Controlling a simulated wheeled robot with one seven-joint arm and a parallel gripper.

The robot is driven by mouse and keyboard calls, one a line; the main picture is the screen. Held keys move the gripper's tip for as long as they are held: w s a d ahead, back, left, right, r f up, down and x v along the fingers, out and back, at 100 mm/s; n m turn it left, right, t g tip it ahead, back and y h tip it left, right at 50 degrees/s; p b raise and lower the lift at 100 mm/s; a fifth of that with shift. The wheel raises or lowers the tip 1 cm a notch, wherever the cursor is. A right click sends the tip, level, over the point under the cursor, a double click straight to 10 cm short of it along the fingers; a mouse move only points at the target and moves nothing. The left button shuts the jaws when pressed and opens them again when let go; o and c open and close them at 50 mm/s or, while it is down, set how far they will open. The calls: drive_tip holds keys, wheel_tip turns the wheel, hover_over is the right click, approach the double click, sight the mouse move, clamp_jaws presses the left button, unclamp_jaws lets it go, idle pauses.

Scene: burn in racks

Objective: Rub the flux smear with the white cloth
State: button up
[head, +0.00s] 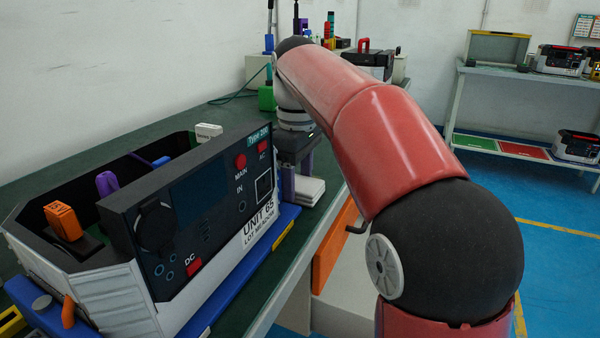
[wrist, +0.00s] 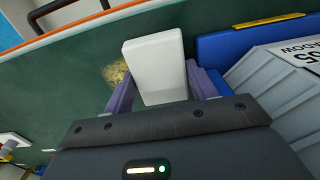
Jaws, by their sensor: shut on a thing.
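My gripper (wrist: 162,88) is shut on the white cloth (wrist: 155,58), a folded pale block held between its two purple fingers. The cloth also shows in the head view (head: 308,190), at the bench edge beside the unit. The flux smear (wrist: 117,73) is a yellowish-brown patch on the green bench top, just left of the cloth in the wrist view. The cloth seems to cover part of it; whether it touches the bench I cannot tell. In the head view the smear is hidden.
The open Unit 65 housing (head: 200,200) sits in a blue tray (head: 240,265) close beside my gripper. Dark bench top (head: 245,115) is free behind it. A side table (head: 525,75) stands at the right.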

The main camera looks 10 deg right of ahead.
sight(313, 175)
drive_tip(key=shift+r+p, duration=0.3)
drive_tip(key=shift+p, duration=0.35)
drive_tip(key=shift+w+d+p, duration=0.5)
drive_tip(key=shift+w+p, duration=0.05)
drive_tip(key=shift+w, duration=0.2)
drive_tip(key=shift+w+d+f, duration=0.25)
drive_tip(key=shift+w+d, duration=0.2)
drive_tip(key=shift+w, duration=0.25)
drive_tip(key=shift+w+d+f, duration=0.1)
drive_tip(key=shift+w+d, duration=0.55)
drive_tip(key=shift+w, duration=0.25)
drive_tip(key=shift+w+d+f, duration=0.1)
drive_tip(key=shift+w+d, duration=0.55)
drive_tip(key=shift+w, duration=0.25)
drive_tip(key=shift+r, duration=3.05)
